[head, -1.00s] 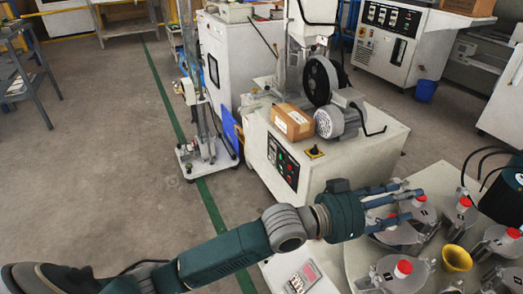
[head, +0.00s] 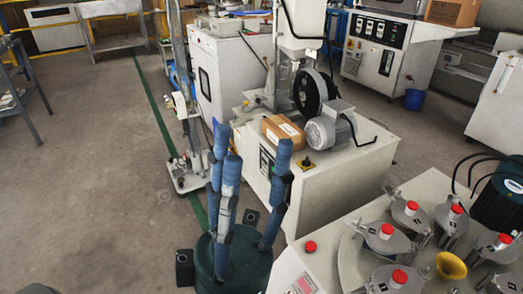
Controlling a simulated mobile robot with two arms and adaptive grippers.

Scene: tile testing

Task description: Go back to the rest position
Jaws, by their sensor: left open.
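My left gripper (head: 252,152) stands at the bottom centre of the head view, with its dark blue-green fingers pointing up the picture. The fingers are spread apart and nothing is between them. It is in front of the white machine cabinet (head: 335,185) and left of the test machine with the round plate (head: 352,262). The rest of the left arm is out of the picture. My right gripper is not in view.
Several metal holders with red knobs (head: 386,231) and a yellow funnel (head: 450,266) stand on the round plate at right. A cardboard box (head: 283,132) and a grey motor (head: 330,126) sit on the cabinet. Open floor (head: 90,170) lies at left.

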